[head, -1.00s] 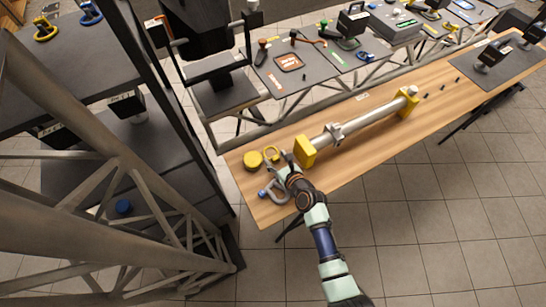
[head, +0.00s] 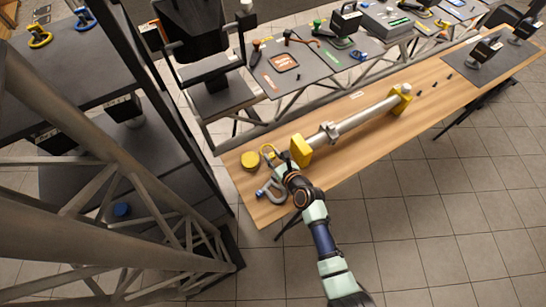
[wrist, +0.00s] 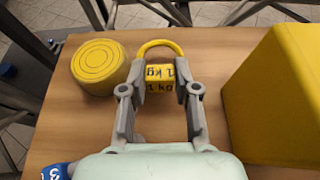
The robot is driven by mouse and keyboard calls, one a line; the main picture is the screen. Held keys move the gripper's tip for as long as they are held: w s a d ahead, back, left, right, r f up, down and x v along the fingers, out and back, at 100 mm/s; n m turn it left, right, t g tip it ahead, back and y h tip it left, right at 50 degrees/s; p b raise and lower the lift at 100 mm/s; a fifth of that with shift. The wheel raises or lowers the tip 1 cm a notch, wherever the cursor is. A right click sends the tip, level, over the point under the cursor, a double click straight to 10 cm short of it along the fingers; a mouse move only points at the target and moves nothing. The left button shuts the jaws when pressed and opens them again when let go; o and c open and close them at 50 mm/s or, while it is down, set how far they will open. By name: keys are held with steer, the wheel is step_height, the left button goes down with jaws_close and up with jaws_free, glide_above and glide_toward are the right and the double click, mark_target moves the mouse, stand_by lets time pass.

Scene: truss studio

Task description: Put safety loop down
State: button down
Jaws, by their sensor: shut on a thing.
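The safety loop is a yellow ring (wrist: 158,45) on a yellow block (wrist: 160,85) marked "1 kg". My gripper (wrist: 162,92) is shut on the block, with one finger on each side, and the ring points away from my palm. In the head view the loop (head: 267,149) shows at the left end of the wooden table (head: 370,150), just beyond my gripper (head: 282,161). The loop is on or very close to the tabletop; I cannot tell whether it touches. My fingers hide the block in the head view.
A yellow round disc (wrist: 100,63) lies close left of the loop. A large yellow block (wrist: 275,95) supporting a metal tube (head: 350,122) stands to the right. A grey shackle with a blue pin end (head: 272,191) lies nearer me. The table's left edge is close.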

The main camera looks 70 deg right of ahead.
step_height(320, 180, up, 39)
steer(key=p, duration=2.8)
steer(key=shift+r+p, duration=0.15)
steer(key=shift+p, duration=0.15)
steer(key=f+b, duration=1)
steer(key=f, duration=0.3)
steer(key=f+b, duration=1.1)
steer(key=f, duration=0.3)
steer(key=f+b, duration=1)
steer(key=f, duration=0.4)
steer(key=shift+s+a+f, duration=0.1)
steer(key=shift+s+a, duration=0.15)
steer(key=shift+s, duration=0.05)
steer(key=c, duration=0.9)
jaws_free()
steer(key=shift+o, duration=0.2)
